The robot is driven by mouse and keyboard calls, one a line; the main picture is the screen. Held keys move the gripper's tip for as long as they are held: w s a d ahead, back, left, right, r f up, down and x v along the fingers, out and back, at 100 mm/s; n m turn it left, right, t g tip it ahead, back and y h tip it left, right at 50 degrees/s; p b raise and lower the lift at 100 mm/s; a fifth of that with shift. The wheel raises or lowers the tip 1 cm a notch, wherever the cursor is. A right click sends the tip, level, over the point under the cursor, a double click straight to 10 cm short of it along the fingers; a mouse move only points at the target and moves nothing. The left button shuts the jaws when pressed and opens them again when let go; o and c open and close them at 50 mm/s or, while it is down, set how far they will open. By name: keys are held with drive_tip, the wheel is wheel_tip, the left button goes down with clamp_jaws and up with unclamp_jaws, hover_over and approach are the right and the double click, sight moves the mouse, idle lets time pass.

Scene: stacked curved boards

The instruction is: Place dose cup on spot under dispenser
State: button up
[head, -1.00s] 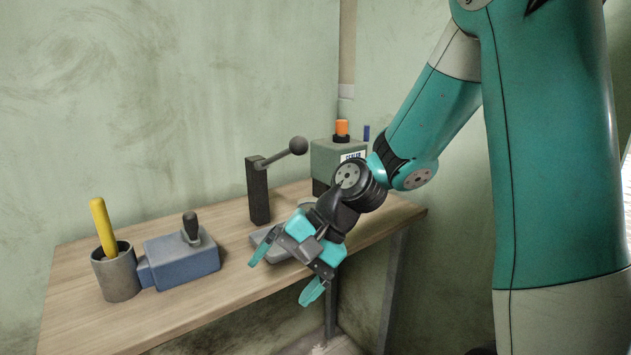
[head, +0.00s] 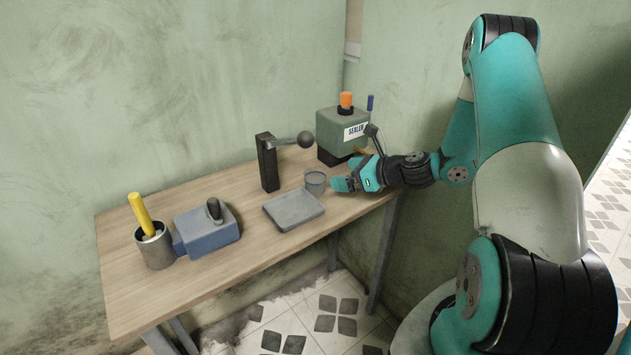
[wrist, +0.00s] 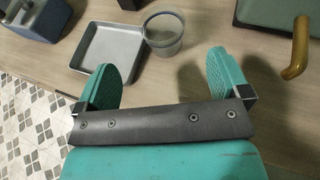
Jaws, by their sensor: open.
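The dose cup appears to be the small translucent grey cup (head: 315,182), upright on the workbench behind the right end of a shallow grey tray. In the wrist view the cup (wrist: 163,35) stands ahead of my fingers, roughly centred between them. My gripper (head: 343,184) is open and empty, low over the bench just right of the cup. Its two teal fingers are spread in the wrist view (wrist: 166,78). No part is labelled a dispenser. A black post with a ball-ended lever (head: 268,163) stands behind the tray. I cannot make out a marked spot.
The grey tray (head: 293,209) lies left of the cup. The sealer (head: 340,130) stands at the back right, near my gripper. A blue box with a black knob (head: 207,232) and a grey pot with a yellow handle (head: 155,249) are at the left. The wooden bench (head: 125,290) is clear at front left.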

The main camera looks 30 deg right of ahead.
sight(307, 174)
drive_tip(key=p+x, duration=0.1)
drive_tip(key=x, duration=0.8)
drive_tip(key=shift+d, duration=0.1)
drive_tip(key=c, duration=1)
drive_tip(key=shift+c, duration=0.2)
drive_tip(key=shift+r, duration=0.15)
wheel_tip(307, 174, up, 20)
drive_tip(key=shift+s+f, duration=0.1)
